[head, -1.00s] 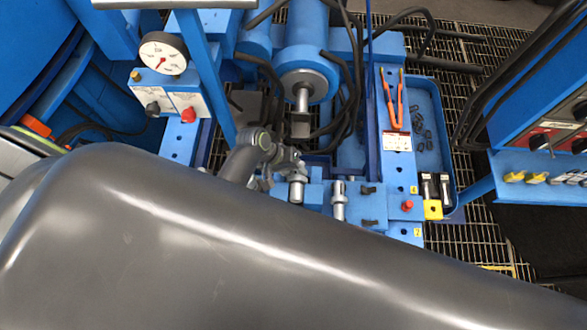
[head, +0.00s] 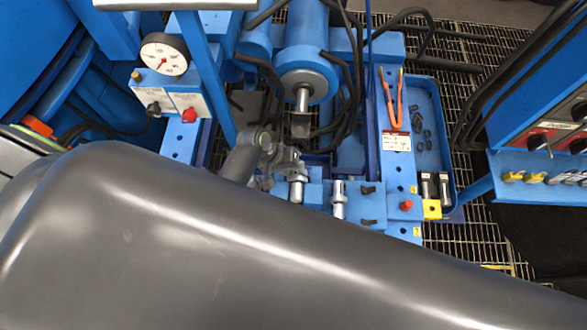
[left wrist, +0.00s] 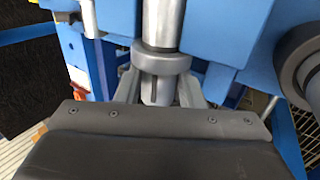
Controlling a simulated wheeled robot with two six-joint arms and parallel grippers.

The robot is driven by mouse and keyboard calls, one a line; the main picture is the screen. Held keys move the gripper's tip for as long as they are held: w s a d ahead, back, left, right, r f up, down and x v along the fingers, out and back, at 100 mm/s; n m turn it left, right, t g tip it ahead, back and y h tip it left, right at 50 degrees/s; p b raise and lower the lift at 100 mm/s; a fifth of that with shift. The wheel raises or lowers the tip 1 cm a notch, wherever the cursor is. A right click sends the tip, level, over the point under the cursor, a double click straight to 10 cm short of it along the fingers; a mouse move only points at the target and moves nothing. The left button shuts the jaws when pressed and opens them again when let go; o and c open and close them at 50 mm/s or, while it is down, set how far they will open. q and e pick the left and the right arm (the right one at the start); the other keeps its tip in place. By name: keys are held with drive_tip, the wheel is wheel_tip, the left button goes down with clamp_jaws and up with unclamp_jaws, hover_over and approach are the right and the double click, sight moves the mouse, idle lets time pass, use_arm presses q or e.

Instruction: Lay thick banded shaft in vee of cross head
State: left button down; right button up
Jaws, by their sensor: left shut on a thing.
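My left gripper (head: 293,168) is in the middle of the head view, at the upper end of a short silver shaft (head: 297,190). In the left wrist view its fingers (left wrist: 160,90) are shut on the shaft's grey end, just beside a wide collar (left wrist: 162,58); the bright shaft (left wrist: 163,22) runs on past the collar out of the picture. A second silver shaft (head: 339,203) stands to the right among the blue blocks. A dark grey block (head: 300,126) sits at the end of the ram; I cannot make out a vee on it. My right gripper is out of view.
A blue cylinder (head: 305,60) with hoses is at the back. A gauge panel (head: 164,54) stands at left. Orange-handled pliers (head: 391,103) lie on a blue beam beside a blue tray (head: 452,150). My dark grey arm covers the front.

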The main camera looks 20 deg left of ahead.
use_arm(q)
drive_tip(key=shift+w+f, duration=0.1)
drive_tip(key=shift+f, duration=0.35)
idle(0.3)
drive_tip(key=c, duration=0.9)
unclamp_jaws()
drive_tip(key=shift+s+f, duration=0.2)
drive_tip(key=p+v, duration=0.1)
drive_tip(key=v, duration=1.6)
drive_tip(key=shift+a+r, duration=0.1)
drive_tip(key=shift+r, duration=0.25)
